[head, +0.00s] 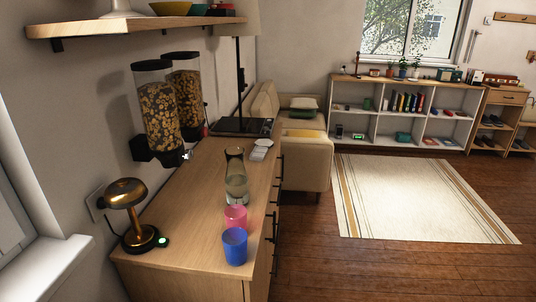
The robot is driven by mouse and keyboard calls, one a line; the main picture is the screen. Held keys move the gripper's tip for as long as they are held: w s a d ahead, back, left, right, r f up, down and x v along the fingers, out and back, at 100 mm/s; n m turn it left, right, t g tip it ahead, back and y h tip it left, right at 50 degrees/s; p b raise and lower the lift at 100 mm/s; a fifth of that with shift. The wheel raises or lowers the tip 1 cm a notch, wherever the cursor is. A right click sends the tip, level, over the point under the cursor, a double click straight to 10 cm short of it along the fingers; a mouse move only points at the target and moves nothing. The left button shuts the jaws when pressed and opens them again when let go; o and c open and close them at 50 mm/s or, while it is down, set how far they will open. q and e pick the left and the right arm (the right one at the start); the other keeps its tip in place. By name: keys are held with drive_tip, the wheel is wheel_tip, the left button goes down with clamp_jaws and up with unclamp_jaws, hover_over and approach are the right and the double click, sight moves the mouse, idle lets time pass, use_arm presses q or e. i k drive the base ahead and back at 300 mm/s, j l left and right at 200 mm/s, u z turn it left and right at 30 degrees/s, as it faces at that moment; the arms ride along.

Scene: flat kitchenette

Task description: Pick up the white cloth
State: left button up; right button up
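A small white item (260,151) lies on the wooden counter, beyond the glass carafe and near the counter's right edge. It looks like a folded white cloth, but it is too small to be sure. Neither of my grippers is in view.
On the wooden counter (190,215) stand a blue cup (235,247), a pink cup (235,217), a glass carafe (236,185) and a brass lamp (129,212). Cereal dispensers (160,110) hang on the wall under a shelf (120,26). Floor is clear to the right, with a rug (415,195).

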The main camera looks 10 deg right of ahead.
sight(258, 154)
drive_tip(key=z, duration=4.55)
drive_tip(key=u, duration=4.4)
drive_tip(key=i+l+z, duration=0.7)
drive_tip(key=k+j, duration=0.05)
drive_tip(key=k, duration=0.05)
